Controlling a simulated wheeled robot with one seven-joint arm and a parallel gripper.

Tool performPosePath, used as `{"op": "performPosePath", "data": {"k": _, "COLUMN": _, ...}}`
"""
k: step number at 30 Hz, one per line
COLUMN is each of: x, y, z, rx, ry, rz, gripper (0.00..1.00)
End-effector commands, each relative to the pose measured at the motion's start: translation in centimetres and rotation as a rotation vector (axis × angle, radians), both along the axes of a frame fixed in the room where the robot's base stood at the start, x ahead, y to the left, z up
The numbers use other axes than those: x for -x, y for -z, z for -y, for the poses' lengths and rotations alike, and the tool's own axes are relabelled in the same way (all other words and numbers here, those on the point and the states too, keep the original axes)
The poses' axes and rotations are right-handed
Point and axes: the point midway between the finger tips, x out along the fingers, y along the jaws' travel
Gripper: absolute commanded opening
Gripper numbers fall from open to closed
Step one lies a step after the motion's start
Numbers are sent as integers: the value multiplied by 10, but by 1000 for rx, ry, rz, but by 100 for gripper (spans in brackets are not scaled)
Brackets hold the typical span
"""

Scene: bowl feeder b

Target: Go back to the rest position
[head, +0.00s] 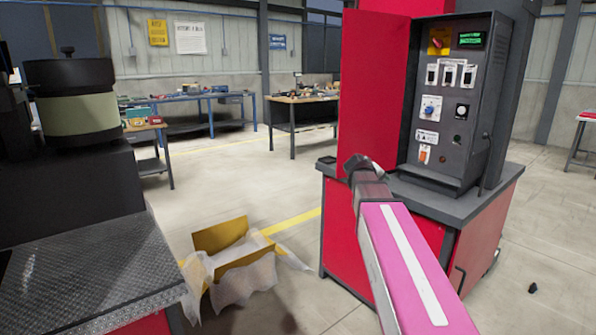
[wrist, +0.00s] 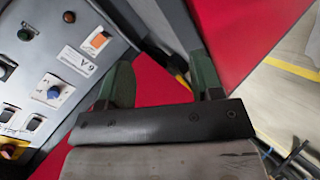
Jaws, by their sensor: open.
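My gripper (wrist: 161,65) is open. In the wrist view its two dark green fingers stand apart with nothing between them. In the head view my arm reaches up from the bottom right, and its end (head: 359,164) is in front of the red machine, just left of the grey control panel (head: 450,115). The panel also shows in the wrist view (wrist: 72,62), tilted, to the left of the fingers. The fingertips do not show clearly in the head view, and I cannot tell how far they are from the panel.
The panel carries a red rotary switch (head: 441,41), a blue knob (head: 429,109) and an orange switch (head: 424,154). An open red door (head: 370,85) stands beside it. A bowl feeder (head: 75,100) is at left. An open cardboard box (head: 220,236) lies on the floor, with free floor behind.

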Motion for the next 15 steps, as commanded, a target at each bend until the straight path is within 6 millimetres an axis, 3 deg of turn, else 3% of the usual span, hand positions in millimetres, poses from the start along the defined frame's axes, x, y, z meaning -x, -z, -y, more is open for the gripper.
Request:
{"op": "performPosePath", "data": {"k": 1, "x": 14, "y": 28, "z": -5, "rx": -51, "ry": 6, "rz": -30, "gripper": 60}}
{"op": "performPosePath", "data": {"k": 6, "x": 52, "y": 109, "z": -25, "rx": -232, "ry": 37, "rz": -126, "gripper": 60}}
{"op": "performPosePath", "data": {"k": 15, "x": 138, "y": 229, "z": -68, "rx": -543, "ry": 124, "rz": -307, "gripper": 60}}
